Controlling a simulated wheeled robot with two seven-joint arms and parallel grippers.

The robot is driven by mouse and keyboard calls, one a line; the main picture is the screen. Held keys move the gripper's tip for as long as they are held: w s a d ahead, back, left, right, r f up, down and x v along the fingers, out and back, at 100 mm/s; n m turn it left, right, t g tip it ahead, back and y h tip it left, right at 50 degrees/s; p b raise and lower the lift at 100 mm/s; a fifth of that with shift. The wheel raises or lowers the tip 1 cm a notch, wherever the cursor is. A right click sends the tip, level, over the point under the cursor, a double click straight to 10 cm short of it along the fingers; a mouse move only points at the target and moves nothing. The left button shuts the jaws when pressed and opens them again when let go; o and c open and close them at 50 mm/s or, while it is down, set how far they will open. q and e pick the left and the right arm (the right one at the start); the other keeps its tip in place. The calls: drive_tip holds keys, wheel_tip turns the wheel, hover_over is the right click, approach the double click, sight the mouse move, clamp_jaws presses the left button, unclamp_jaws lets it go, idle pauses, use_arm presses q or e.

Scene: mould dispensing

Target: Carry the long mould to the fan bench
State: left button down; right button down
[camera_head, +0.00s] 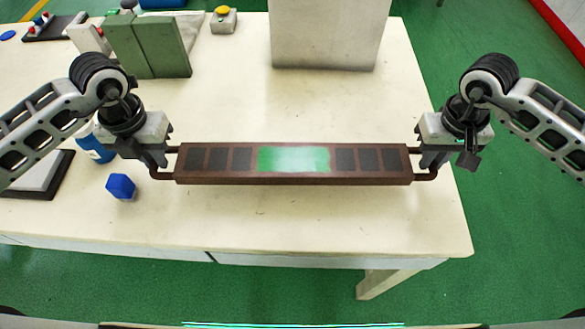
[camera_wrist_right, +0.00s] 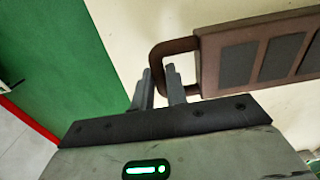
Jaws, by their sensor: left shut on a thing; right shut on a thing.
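The long mould (camera_head: 293,178) is a narrow brown bar with dark square cavities and a glossy green patch in its middle. It spans level between my two grippers, over the front part of a cream table. My left gripper (camera_head: 168,160) is shut on the handle at its left end. My right gripper (camera_head: 424,160) is shut on the handle at its right end. In the right wrist view the fingers (camera_wrist_right: 160,88) close around the handle loop of the mould (camera_wrist_right: 260,52). I cannot tell how high the mould is above the table. No fan shows in view.
The cream table (camera_head: 300,225) has a blue block (camera_head: 121,186), a blue bottle (camera_head: 95,148) and a dark-edged plate (camera_head: 40,175) at left. Green blocks (camera_head: 150,48), a yellow-button box (camera_head: 223,20) and a large pale box (camera_head: 325,35) stand behind. Green floor (camera_head: 500,285) lies right and in front.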

use_arm(q)
drive_tip(key=shift+w+r, duration=0.1)
drive_tip(key=shift+r, duration=0.05)
use_arm(e)
drive_tip(key=shift+w+r, duration=0.1)
drive_tip(key=shift+r, duration=0.05)
idle(0.5)
